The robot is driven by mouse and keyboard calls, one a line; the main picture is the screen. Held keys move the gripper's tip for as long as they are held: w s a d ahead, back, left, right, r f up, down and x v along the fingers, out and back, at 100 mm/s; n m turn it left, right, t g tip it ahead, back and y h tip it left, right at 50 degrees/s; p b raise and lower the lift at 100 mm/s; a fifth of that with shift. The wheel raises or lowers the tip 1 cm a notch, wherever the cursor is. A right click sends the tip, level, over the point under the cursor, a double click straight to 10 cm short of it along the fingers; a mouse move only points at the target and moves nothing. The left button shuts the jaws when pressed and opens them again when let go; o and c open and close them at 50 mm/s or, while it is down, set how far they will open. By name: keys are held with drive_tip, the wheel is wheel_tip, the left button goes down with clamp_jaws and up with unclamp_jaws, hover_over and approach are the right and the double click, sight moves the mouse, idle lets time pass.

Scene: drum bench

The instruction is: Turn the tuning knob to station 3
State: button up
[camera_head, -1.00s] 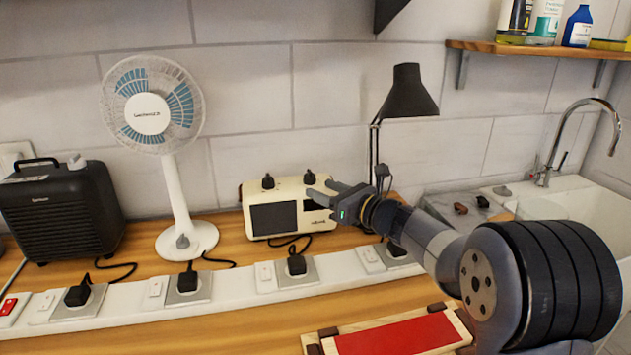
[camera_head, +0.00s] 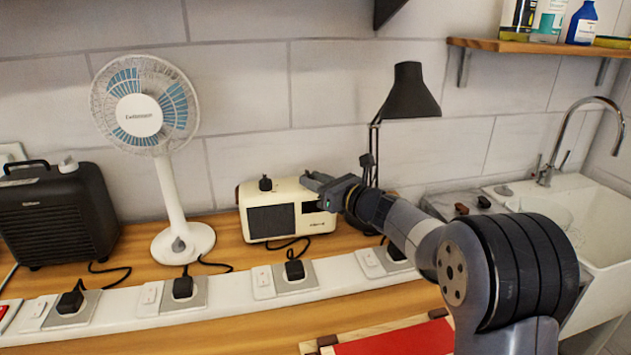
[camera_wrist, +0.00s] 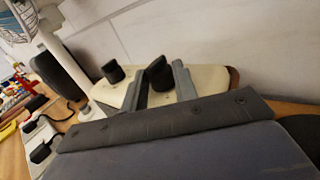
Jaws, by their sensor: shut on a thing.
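A cream radio (camera_head: 270,222) with a dark speaker front stands on the wooden bench against the wall. Two black knobs sit on its top. The left knob (camera_head: 265,184) is free, and it also shows in the wrist view (camera_wrist: 113,73). My gripper (camera_head: 311,181) reaches in from the right at the radio's top right. In the wrist view its two fingers are on either side of the right knob (camera_wrist: 158,75), shut on it. In the head view my gripper hides that knob. The station marks are too small to read.
A white fan (camera_head: 141,115) and a black heater (camera_head: 57,213) stand left of the radio. A black desk lamp (camera_head: 409,92) stands behind my arm. A power strip (camera_head: 228,294) with several plugs runs along the front. A red panel (camera_head: 395,341) lies at the bottom.

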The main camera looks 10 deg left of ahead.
drive_tip(key=c, duration=0.3)
